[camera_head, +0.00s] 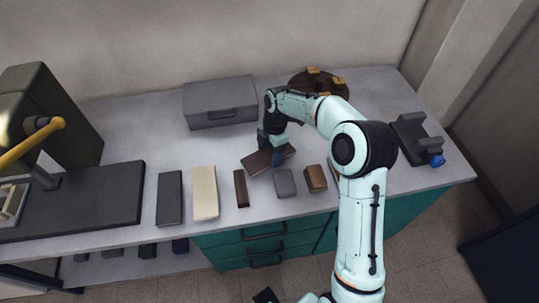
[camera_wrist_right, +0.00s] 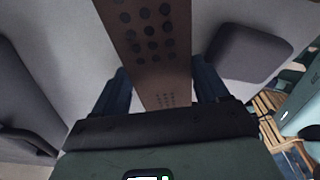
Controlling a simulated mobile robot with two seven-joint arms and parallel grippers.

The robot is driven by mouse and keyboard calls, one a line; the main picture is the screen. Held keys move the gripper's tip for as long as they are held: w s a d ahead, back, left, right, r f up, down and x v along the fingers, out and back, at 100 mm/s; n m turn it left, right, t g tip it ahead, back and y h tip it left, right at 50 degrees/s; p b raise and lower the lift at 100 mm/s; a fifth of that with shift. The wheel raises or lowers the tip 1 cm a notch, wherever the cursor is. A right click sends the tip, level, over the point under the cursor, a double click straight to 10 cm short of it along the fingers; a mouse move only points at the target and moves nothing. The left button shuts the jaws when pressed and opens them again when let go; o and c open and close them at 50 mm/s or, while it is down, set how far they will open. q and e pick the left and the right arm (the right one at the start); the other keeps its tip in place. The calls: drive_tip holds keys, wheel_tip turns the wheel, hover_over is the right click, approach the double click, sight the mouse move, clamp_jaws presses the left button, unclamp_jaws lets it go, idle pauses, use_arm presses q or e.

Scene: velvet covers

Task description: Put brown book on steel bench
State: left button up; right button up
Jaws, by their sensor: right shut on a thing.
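My right gripper (camera_head: 274,150) is shut on a brown book (camera_head: 257,162), which sits at an angle over the grey bench top (camera_head: 225,160). I cannot tell whether the book touches the top. In the right wrist view the book (camera_wrist_right: 150,35) runs between the two fingers, its face marked with dark dots, and the gripper (camera_wrist_right: 160,92) has a finger on each side of it. The bench has a grey top and teal drawers (camera_head: 262,243). My left gripper is not in view.
A row holds a dark book (camera_head: 170,198), a cream book (camera_head: 205,193), a slim brown book (camera_head: 240,188), a grey block (camera_head: 285,183) and a brown block (camera_head: 316,178). A grey case (camera_head: 220,103) and a round brown object (camera_head: 325,82) stand behind. A dark device (camera_head: 415,140) is at right.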

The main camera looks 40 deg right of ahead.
drive_tip(key=shift+f, duration=0.9)
drive_tip(key=shift+f, duration=0.15)
drive_tip(key=o, duration=0.9)
drive_tip(key=shift+c, duration=0.2)
wheel_tip(320, 180, up, 12)
drive_tip(key=d+p, duration=0.1)
drive_tip(key=shift+d, duration=0.4)
drive_tip(key=shift+s, duration=0.1)
